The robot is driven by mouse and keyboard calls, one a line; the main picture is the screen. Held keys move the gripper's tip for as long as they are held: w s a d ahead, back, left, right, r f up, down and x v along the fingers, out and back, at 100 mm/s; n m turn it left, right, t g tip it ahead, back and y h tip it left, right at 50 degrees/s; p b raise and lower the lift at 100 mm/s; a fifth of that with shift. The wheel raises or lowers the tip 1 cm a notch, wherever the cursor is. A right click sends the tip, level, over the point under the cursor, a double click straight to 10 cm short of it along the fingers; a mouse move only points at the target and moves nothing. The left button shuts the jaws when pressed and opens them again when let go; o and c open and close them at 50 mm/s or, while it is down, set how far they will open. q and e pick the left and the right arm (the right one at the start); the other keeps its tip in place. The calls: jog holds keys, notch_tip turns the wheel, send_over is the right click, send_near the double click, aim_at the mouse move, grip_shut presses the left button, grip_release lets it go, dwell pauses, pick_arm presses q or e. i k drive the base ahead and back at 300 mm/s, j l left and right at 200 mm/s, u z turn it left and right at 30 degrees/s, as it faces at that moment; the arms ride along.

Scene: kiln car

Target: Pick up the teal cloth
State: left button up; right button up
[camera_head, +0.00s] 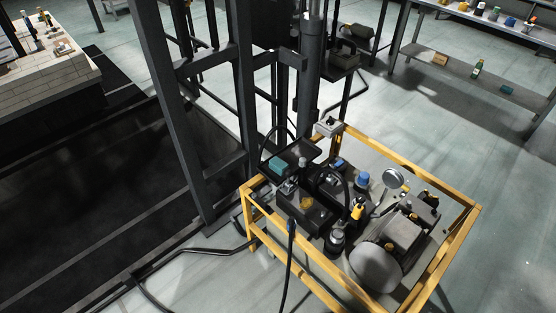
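A small teal item (278,165), which looks like a folded cloth, lies on a dark tray (298,150) at the left back corner of the yellow-framed cart. A second small teal item (505,88) lies on the lower shelf of the bench at the upper right. Both are too small to tell for sure which is cloth. Neither of my grippers is in view.
The yellow-framed cart (462,232) is crowded with dark machinery, a gauge (392,178) and a blue cap (362,179). Dark steel posts (172,95) rise behind it. Hoses run over the floor at its left. The floor between cart and bench (480,105) is clear.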

aim_at(279, 166)
jog(key=i+j+z, duration=0.25)
jog(key=j, duration=0.4)
jog(key=i+j+z, duration=0.1)
jog(key=i+j, duration=0.2)
jog(key=i+j+z, duration=0.15)
jog(key=j, duration=0.25)
jog(key=i+j+z, duration=0.1)
jog(key=j, duration=0.25)
